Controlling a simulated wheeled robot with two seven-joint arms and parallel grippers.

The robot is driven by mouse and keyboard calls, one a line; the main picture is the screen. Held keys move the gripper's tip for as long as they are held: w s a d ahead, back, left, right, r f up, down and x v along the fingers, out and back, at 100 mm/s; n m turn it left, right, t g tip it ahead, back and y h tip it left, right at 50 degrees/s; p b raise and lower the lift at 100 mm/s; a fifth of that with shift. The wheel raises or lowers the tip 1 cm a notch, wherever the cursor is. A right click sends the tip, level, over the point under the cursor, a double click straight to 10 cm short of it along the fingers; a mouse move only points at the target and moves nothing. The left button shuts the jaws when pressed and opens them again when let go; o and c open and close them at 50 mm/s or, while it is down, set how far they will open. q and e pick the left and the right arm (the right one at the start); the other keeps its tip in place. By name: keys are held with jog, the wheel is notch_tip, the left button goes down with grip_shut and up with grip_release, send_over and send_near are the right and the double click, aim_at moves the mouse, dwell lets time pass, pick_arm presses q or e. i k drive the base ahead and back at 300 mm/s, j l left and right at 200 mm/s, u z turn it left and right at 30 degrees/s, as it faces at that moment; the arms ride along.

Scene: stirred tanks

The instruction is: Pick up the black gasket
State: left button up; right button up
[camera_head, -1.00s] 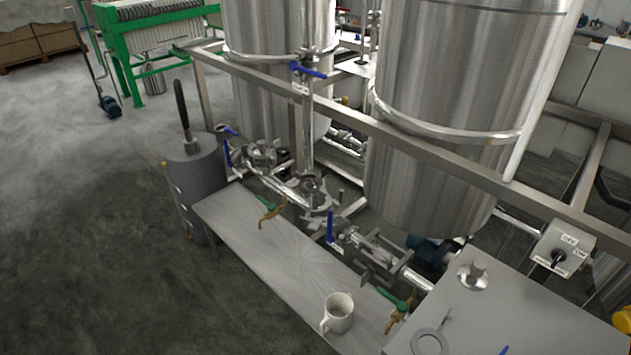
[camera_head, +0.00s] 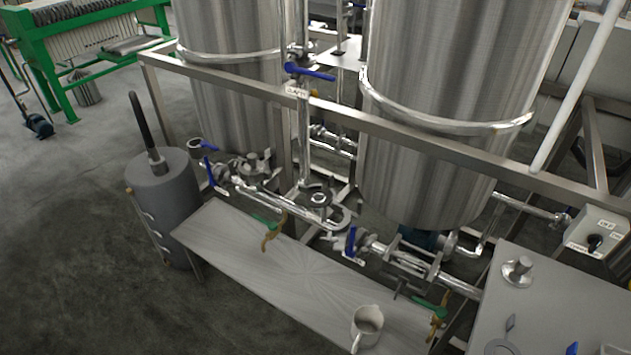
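I cannot make out a black gasket for certain. A dark grey ring (camera_head: 500,347) lies on the right-hand metal table (camera_head: 555,300), partly cut off by the bottom edge of the picture. A small dark piece (camera_head: 510,323) lies just behind it. A metal fitting with a round flange and a stub (camera_head: 517,271) stands at the table's back left. Neither of my grippers is in view.
A white mug (camera_head: 367,325) stands on the lower steel shelf (camera_head: 290,275). Pipes with blue-handled valves (camera_head: 350,242), a steel frame rail (camera_head: 420,155) and two large tanks (camera_head: 450,110) stand behind. A grey cylinder (camera_head: 165,200) stands left. Open floor (camera_head: 80,250) lies at left.

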aim_at(330, 180)
jog(key=i+j+z, duration=0.2)
jog(key=j, duration=0.45)
jog(key=i+j+z, duration=0.2)
jog(key=j, duration=0.45)
jog(key=j+z, duration=0.2)
jog(key=j, duration=0.45)
